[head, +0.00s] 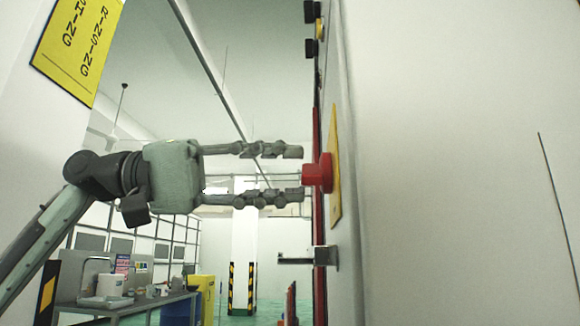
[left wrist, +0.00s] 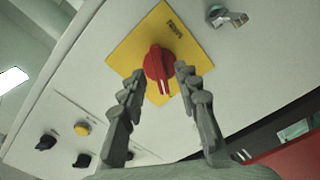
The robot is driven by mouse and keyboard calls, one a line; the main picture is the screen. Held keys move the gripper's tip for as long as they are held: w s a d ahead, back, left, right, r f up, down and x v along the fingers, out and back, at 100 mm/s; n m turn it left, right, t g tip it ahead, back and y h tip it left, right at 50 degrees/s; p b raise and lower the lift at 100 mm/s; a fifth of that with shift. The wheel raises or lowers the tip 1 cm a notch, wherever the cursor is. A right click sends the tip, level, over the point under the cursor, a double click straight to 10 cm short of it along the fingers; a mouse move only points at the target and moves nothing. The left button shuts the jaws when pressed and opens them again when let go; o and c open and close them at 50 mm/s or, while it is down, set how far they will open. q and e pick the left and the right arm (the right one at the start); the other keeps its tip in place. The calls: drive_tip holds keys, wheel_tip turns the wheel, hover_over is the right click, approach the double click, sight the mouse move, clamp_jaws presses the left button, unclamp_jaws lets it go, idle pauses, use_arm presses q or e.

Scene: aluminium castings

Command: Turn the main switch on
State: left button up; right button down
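The main switch is a red rotary knob (head: 319,173) on a yellow plate (head: 335,168) fixed to the front of a pale cabinet. In the left wrist view the red knob (left wrist: 158,64) shows a white mark on its handle, and the yellow plate (left wrist: 128,48) sits behind it. My left gripper (head: 300,174) points at the knob, its two fingers apart. In the left wrist view the fingertips (left wrist: 160,72) lie on either side of the knob. I cannot tell whether either finger touches it. My right gripper is not in view.
A metal door handle (head: 308,257) sticks out below the switch; it also shows in the left wrist view (left wrist: 226,17). Black knobs (left wrist: 46,142) and a yellow button (left wrist: 82,129) are on the same panel. A workbench (head: 125,303) stands far behind at lower left.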

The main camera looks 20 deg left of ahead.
use_arm(q)
drive_tip(key=shift+w+d, duration=0.15)
drive_tip(key=shift+d, duration=0.4)
clamp_jaws()
